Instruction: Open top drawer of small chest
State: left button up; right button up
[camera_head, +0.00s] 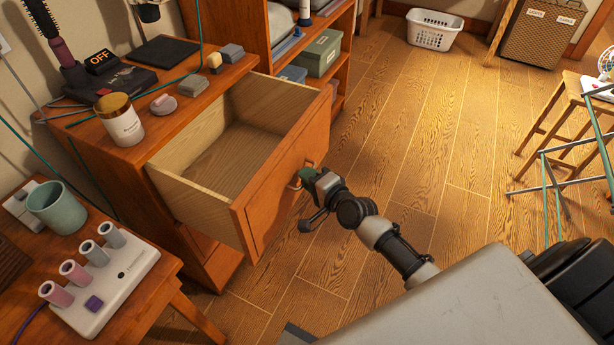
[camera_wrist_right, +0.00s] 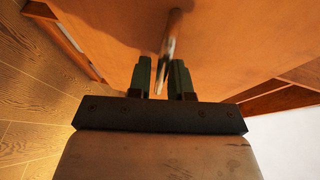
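The small chest (camera_head: 215,268) is wooden and stands at left centre in the head view. Its top drawer (camera_head: 262,205) is pulled well out and its inside, bare pale wood, looks empty. My right gripper (camera_head: 306,178) is at the drawer front, at the handle (camera_head: 296,184). In the right wrist view, the thin metal handle (camera_wrist_right: 172,36) runs between the two green fingers of my right gripper (camera_wrist_right: 161,75), which sit close on either side of it. The drawer front (camera_wrist_right: 230,45) fills the upper part of that view. My left gripper is not in view.
A jar (camera_head: 120,119), a black case (camera_head: 118,84) and small blocks stand on the chest top. A side table (camera_head: 178,290) with a cup (camera_head: 58,207) is at lower left. A shelf (camera_head: 345,45) stands behind the drawer.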

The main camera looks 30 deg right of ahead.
jog(key=v, duration=1)
jog(key=s+d+f+n+g+h+p, duration=0.1)
jog(key=s+f+n+g+h+p, duration=0.3)
jog(key=f, duration=0.7)
jog(key=s+f+n+g+y+b, duration=0.15)
jog(key=s+f, duration=0.45)
jog(key=f, duration=0.6)
jog(key=s+a+f+n+g+h+p, duration=0.1)
jog(key=s+f+n+g, duration=0.3)
jog(key=s, duration=0.9)
jog(key=s+a+f+n+g+p, duration=0.2)
jog(key=s+a+f+n+g, duration=0.2)
jog(key=s+f+n, duration=0.3)
jog(key=s+f+g, duration=0.1)
jog(key=s+f, duration=0.2)
jog(key=s, duration=0.4)
jog(key=shift+s+h, duration=0.25)
jog(key=shift+h, duration=0.1)
